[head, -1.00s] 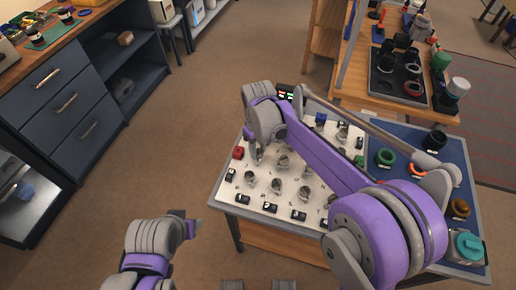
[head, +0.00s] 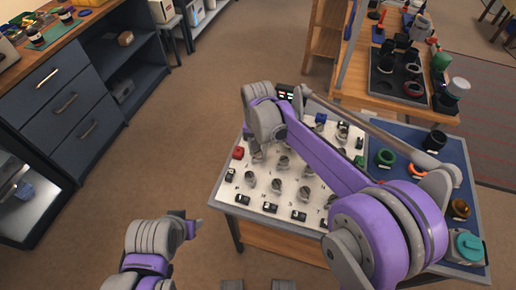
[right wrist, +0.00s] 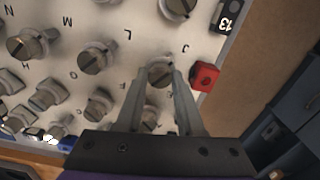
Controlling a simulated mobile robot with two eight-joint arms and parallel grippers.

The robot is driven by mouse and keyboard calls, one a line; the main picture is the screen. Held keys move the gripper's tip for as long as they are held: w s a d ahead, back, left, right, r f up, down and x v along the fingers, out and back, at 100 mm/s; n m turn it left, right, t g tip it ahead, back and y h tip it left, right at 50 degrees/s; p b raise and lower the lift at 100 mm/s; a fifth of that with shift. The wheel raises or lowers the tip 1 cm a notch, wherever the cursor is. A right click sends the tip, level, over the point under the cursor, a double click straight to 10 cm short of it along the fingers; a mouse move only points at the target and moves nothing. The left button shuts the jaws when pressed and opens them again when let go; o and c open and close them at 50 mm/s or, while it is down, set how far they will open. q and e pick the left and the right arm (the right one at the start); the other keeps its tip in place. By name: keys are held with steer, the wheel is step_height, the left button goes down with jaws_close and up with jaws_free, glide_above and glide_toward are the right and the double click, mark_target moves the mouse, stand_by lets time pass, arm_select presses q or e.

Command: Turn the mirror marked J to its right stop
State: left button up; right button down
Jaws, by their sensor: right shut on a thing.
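The mirror marked J (right wrist: 160,73) is a round metal knob with a slotted face on the white board (right wrist: 135,20). Its letter J shows beside it in the right wrist view, close to a red block. My right gripper (right wrist: 161,80) is shut on this mirror, with one finger on each side of it. In the head view my right gripper (head: 258,154) reaches down at the board's left part and largely hides the mirror. My left gripper (head: 193,226) is low in the head view, over the floor, away from the board. Its fingers are too unclear to read.
Several similar mirrors, such as those by L (right wrist: 97,57) and M (right wrist: 32,44), stand close around. The red block (right wrist: 204,76) sits right beside J. A blue mat (head: 400,190) with coloured rings lies right of the board. Floor is open on the left.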

mark_target(259, 152)
steer(key=shift+m, duration=0.7)
steer(key=c, duration=0.5)
jaws_free()
step_height(259, 152, up, 11)
steer(key=shift+f+p, duration=0.1)
steer(key=shift+p, duration=0.35)
steer(key=shift+d, duration=0.1)
